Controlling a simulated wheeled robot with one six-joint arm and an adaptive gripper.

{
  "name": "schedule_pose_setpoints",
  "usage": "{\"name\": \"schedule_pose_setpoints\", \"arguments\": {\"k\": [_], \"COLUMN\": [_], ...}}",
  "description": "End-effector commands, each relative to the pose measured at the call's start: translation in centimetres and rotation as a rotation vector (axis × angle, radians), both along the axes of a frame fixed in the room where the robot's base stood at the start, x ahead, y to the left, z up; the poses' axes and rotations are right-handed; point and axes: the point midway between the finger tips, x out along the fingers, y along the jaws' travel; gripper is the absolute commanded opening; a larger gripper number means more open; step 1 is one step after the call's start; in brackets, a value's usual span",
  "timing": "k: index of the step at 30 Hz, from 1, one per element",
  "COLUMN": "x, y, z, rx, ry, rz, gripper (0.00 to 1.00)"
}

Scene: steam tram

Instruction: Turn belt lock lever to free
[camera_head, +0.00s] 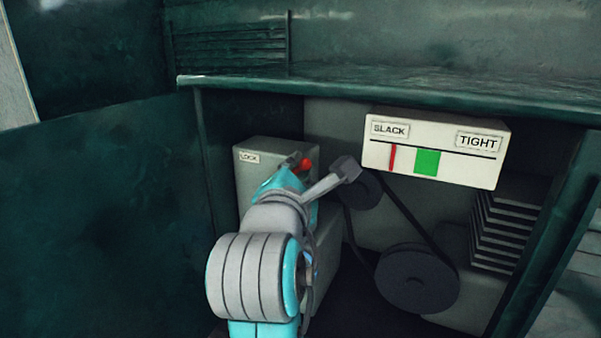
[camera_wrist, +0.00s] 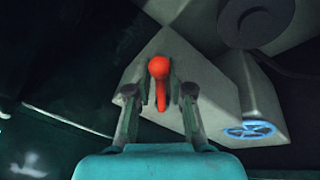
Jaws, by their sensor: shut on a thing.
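The belt lock lever has a red knob (camera_head: 306,165) and sits on a grey box (camera_head: 256,158) with a "LOCK" label (camera_head: 250,157) at its upper left. In the wrist view the red lever (camera_wrist: 159,68) stands between the two fingers of my gripper (camera_wrist: 160,92), its round end toward the top of the picture. My gripper is shut on the lever. In the head view my gripper (camera_head: 299,163) and arm cover much of the box's front, so any label for the free side is hidden.
A gauge panel (camera_head: 435,150) marked SLACK and TIGHT stands right, its red mark near SLACK, left of a green band. Below are a belt with pulleys (camera_head: 418,278) and a grey crank-like arm (camera_head: 335,182).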

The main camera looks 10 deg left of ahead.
Motion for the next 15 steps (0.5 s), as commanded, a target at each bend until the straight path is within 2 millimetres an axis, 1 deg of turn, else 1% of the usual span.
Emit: {"name": "schedule_pose_setpoints", "arguments": {"k": [5,6,7,15], "x": [-0.02,-0.02,-0.02,-0.03], "y": [0.07,0.06,0.06,0.02], "z": [-0.06,-0.07,-0.07,-0.04], "rx": [0.001,0.001,0.001,0.002], "ry": [0.001,0.001,0.001,0.000], "rz": [0.002,0.002,0.002,0.000], "gripper": [0.00,0.31,0.37,0.37]}}
